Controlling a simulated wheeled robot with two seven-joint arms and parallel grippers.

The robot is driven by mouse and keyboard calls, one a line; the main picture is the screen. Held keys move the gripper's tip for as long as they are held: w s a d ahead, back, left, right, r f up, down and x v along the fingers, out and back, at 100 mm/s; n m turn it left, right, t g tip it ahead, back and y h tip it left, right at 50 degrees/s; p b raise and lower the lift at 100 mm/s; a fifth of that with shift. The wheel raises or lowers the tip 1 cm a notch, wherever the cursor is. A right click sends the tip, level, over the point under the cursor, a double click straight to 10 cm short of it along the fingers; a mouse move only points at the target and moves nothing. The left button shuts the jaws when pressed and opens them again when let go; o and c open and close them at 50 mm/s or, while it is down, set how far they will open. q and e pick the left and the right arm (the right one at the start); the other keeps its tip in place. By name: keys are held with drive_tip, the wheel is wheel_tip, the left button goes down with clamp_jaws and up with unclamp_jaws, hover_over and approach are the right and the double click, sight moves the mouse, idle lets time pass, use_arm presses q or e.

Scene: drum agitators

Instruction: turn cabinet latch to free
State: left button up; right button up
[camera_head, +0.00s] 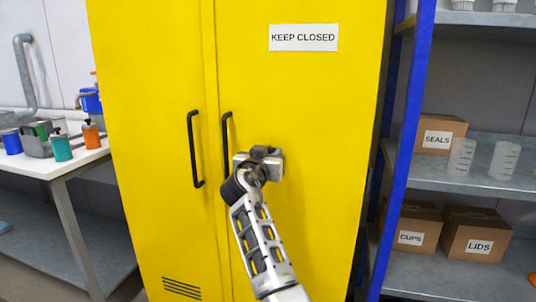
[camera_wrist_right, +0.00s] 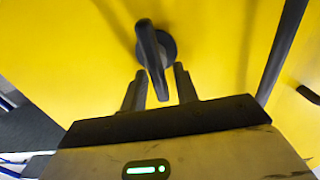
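The yellow cabinet (camera_head: 300,95) stands closed in front of me, with a "KEEP CLOSED" label (camera_head: 303,37). In the right wrist view the black latch (camera_wrist_right: 151,48) has a lever on a round base against the yellow door. The lever points from its base toward my gripper, slightly tilted. My right gripper (camera_wrist_right: 160,72) is open, with one finger on each side of the lever and visible gaps between. In the head view my right gripper (camera_head: 262,155) is in front of the right door and hides the latch. My left gripper is not in view.
Two black door handles (camera_head: 194,150) flank the door seam, the right one (camera_head: 227,130) close to my gripper. A white-topped bench (camera_head: 65,165) with bottles stands left. A blue-framed shelf (camera_head: 405,130) with boxes and beakers stands right.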

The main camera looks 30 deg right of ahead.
clamp_jaws()
drive_tip(key=shift+n, duration=0.3)
use_arm(q)
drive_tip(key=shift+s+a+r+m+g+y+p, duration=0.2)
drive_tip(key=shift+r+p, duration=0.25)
drive_tip(key=shift+p, duration=1.1)
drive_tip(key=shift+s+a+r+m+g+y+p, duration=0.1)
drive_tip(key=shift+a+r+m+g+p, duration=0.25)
drive_tip(key=shift+p, duration=1.15)
use_arm(e)
drive_tip(key=shift+w+a+f+n, duration=0.25)
drive_tip(key=shift+f+n, duration=0.1)
drive_tip(key=shift+n, duration=2.6)
drive_tip(key=shift+w+a+f+n, duration=0.2)
drive_tip(key=shift+w+f+n, duration=0.15)
drive_tip(key=shift+n, duration=2.55)
drive_tip(key=shift+w+a+f+n, duration=0.25)
drive_tip(key=shift+f+n, duration=0.1)
drive_tip(key=shift+n, duration=2.6)
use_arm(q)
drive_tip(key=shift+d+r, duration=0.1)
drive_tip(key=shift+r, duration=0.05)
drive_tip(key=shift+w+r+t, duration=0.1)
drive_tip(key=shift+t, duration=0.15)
use_arm(e)
drive_tip(key=shift+o, duration=1.3)
unclamp_jaws()
